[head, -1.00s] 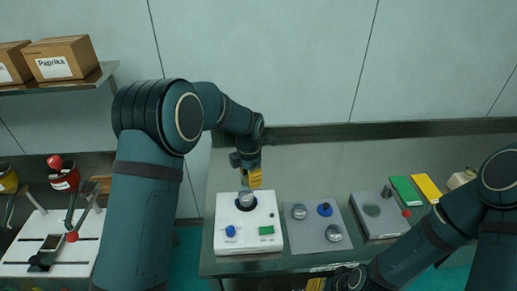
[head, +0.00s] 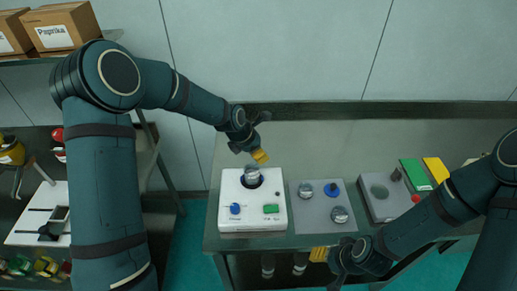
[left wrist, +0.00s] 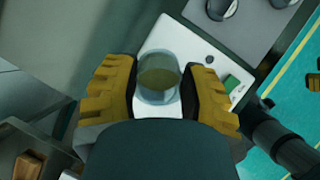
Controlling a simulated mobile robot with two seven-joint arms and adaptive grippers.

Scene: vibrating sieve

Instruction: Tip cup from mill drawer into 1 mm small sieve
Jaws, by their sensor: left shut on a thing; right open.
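My left gripper (head: 260,156) is over the back part of the white machine (head: 250,210), with its yellow fingers pointing down. In the left wrist view it (left wrist: 158,95) is shut on a grey, see-through cup (left wrist: 158,78) with an olive-brown round area in it. In the head view a silvery round piece (head: 252,172) shows just below the fingertips, over the machine's dark round opening; I cannot tell whether it is the cup or a sieve. Small round metal pieces (head: 305,190) lie on the grey mat; no mesh size is readable. My right gripper (head: 325,262) is open and empty at the front edge.
A grey device (head: 385,197) with a round plate stands to the right, beside a green block (head: 415,174) and a yellow block (head: 435,170). A shelf with boxes (head: 62,27) is at the upper left.

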